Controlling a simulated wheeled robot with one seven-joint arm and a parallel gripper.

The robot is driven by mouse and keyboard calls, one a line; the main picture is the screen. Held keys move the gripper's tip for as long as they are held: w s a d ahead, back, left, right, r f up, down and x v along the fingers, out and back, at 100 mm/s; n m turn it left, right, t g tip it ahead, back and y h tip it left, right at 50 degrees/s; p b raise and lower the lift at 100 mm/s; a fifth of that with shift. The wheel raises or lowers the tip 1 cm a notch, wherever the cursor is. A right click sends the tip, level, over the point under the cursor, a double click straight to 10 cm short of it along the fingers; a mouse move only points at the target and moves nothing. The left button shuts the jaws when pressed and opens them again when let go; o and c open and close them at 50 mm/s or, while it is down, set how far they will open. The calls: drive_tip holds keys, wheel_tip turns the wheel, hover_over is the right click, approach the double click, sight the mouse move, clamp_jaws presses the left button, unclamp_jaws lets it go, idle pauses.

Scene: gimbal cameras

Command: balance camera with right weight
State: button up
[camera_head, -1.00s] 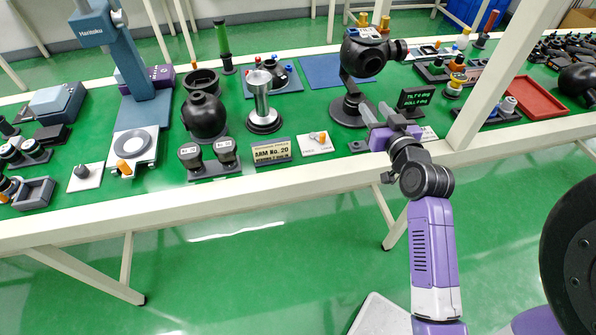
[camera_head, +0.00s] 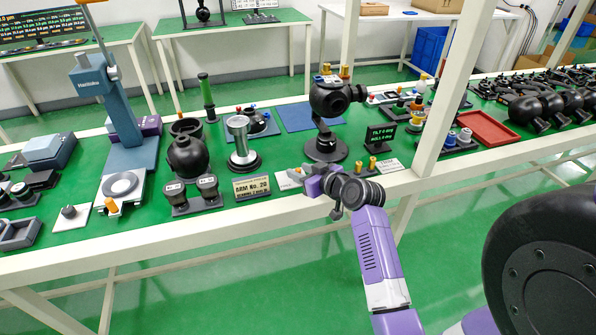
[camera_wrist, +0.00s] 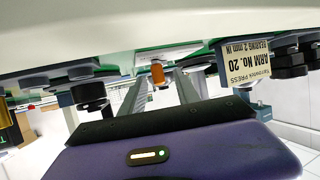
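The black gimbal camera (camera_head: 340,98) stands on a round-based black stand (camera_head: 325,147), with brass weights (camera_head: 344,71) on top. A small black display (camera_head: 380,135) with green tilt and roll text stands right of it. Brass weights (camera_head: 372,163) stand in front of the display. My purple gripper (camera_head: 312,178) is at the table's front, over a white card (camera_head: 286,181). In the wrist view, which appears upside down, my gripper (camera_wrist: 162,84) has its fingers apart. An orange-brass piece (camera_wrist: 158,73) shows between them, with no visible contact.
The label "ARM No. 20" (camera_head: 252,187) and a silver column on a black base (camera_head: 240,145) are to the left. A white post (camera_head: 446,95) rises from the table edge on the right. A red tray (camera_head: 487,129) lies beyond it.

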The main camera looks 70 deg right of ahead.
drive_tip(key=shift+x, duration=0.8)
clamp_jaws()
